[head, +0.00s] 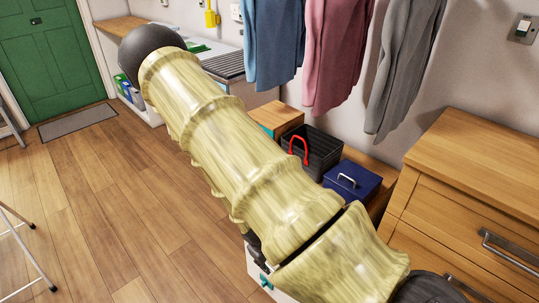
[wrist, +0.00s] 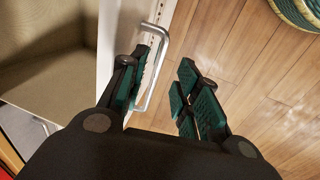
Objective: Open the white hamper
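A white panel (wrist: 110,45) that looks like the hamper's front stands on edge in the wrist view, with a bent metal handle (wrist: 157,68) on its right side. A beige hollow (wrist: 48,65) lies left of the panel and looks like the hamper's inside. My gripper (wrist: 166,78) is open around the handle bar. The left finger sits between bar and panel, and the right finger stands apart from the bar over the floor. In the head view my arm hides most of the hamper; only a small white part (head: 255,281) shows beside a teal fingertip.
A black crate (head: 318,150) with a red handle and a blue box (head: 351,181) stand along the wall. A wooden drawer unit (head: 465,180) is at right. Wooden floor (head: 120,215) on the left is largely clear, with a folding metal frame (head: 28,255) at the edge.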

